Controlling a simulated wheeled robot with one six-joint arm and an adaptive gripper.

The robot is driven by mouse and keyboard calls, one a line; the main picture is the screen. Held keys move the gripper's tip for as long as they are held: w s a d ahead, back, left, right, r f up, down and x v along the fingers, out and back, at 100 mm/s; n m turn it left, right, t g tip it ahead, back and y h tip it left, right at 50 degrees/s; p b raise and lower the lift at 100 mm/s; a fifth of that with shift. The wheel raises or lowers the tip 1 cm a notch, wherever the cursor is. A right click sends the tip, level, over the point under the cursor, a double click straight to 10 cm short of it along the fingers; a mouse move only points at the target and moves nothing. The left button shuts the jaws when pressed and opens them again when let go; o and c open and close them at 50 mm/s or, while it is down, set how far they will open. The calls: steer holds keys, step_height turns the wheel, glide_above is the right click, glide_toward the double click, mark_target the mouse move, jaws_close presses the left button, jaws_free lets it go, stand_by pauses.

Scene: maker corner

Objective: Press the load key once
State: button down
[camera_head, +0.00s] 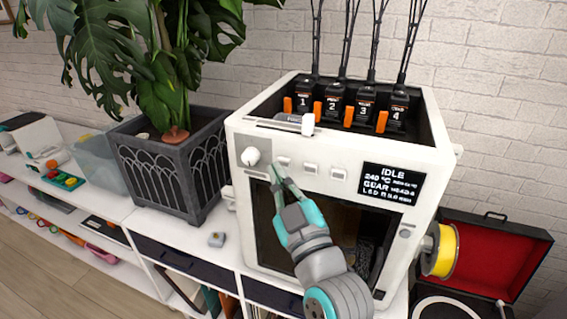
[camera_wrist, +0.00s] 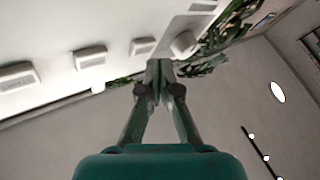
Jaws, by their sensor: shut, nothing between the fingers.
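The white printer (camera_head: 236,133) has a front panel with a row of three pale keys: a left key (camera_head: 284,162), a middle key (camera_head: 310,169) and a right key (camera_head: 338,174). I cannot read any label that tells which is the load key. My gripper (camera_head: 278,170) is shut and empty, its fingertips just at or below the left key. In the wrist view, the shut fingertips (camera_wrist: 160,68) point toward the panel, close to the nearest key (camera_wrist: 143,46). I cannot tell whether they touch it.
A round white knob (camera_head: 250,156) sits left of the keys. The display (camera_head: 392,184) at the right reads IDLE. Numbered black units (camera_head: 333,104) with orange levers stand on top. A plant pot (camera_head: 170,165) is at the left, a yellow spool (camera_head: 441,250) at the right.

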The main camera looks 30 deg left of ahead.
steer(key=shift+w, duration=0.15)
steer(key=shift+w+a, duration=0.1)
steer(key=shift+w, duration=0.15)
steer(key=shift+w, duration=0.35)
stand_by(0.7)
steer(key=shift+s, duration=0.8)
steer(key=s, duration=0.2)
steer(key=s+d, duration=0.1)
steer(key=s, duration=0.2)
steer(key=shift+d, duration=0.2)
steer(key=shift+w, duration=0.1)
stand_by(0.9)
